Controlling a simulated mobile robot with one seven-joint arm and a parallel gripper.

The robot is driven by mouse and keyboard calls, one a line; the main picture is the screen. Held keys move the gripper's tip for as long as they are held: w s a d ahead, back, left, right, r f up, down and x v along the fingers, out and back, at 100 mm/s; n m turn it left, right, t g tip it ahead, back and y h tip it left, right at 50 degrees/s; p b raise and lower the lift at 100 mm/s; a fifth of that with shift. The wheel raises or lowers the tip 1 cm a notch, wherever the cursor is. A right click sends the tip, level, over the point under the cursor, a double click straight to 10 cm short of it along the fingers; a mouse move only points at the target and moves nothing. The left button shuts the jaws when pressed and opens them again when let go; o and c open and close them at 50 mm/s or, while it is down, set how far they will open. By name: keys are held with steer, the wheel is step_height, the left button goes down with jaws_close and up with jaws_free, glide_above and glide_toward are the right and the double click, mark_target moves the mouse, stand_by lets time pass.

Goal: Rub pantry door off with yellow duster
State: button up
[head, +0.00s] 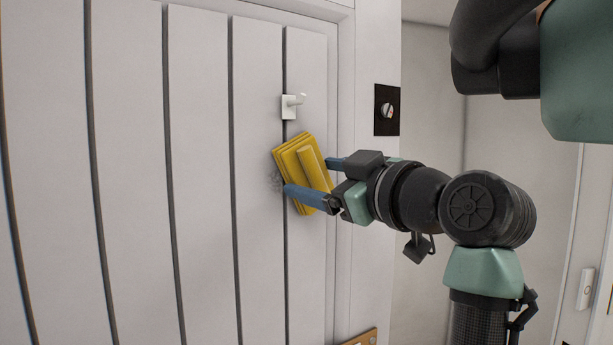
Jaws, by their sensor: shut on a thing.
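The pantry door (203,190) is white with vertical dark grooves and fills the left of the head view. The yellow duster (294,151) is a ridged block held tilted at the door's right part, below a white hook. My gripper (308,180) is shut on the duster, with one blue finger in front and the other mostly behind it. The duster's face is at or very close to the door; I cannot tell if it touches. A grey smudge (274,181) shows on the door just left of the duster, partly hidden by it.
A white hook (291,104) sticks out from the door just above the duster. A black plate with a round knob (387,110) is on the frame to the right. A wooden piece (361,338) shows at the bottom edge. The door's left side is clear.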

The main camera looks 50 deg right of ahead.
steer(key=shift+s+d, duration=0.15)
steer(key=shift+d, duration=0.55)
steer(key=shift+a+r, duration=0.1)
steer(key=shift+a, duration=0.05)
steer(key=shift+w+a+b, duration=0.25)
steer(key=shift+w+a, duration=0.05)
steer(key=shift+a, duration=0.9)
steer(key=shift+w+a+b, duration=0.25)
steer(key=shift+a+b, duration=0.05)
steer(key=shift+a, duration=0.95)
steer(key=shift+w+a+b, duration=0.25)
steer(key=shift+w+a, duration=0.05)
steer(key=shift+a, duration=0.9)
steer(key=shift+s, duration=0.1)
steer(key=b+v, duration=0.1)
steer(key=v, duration=0.5)
steer(key=shift+d, duration=0.1)
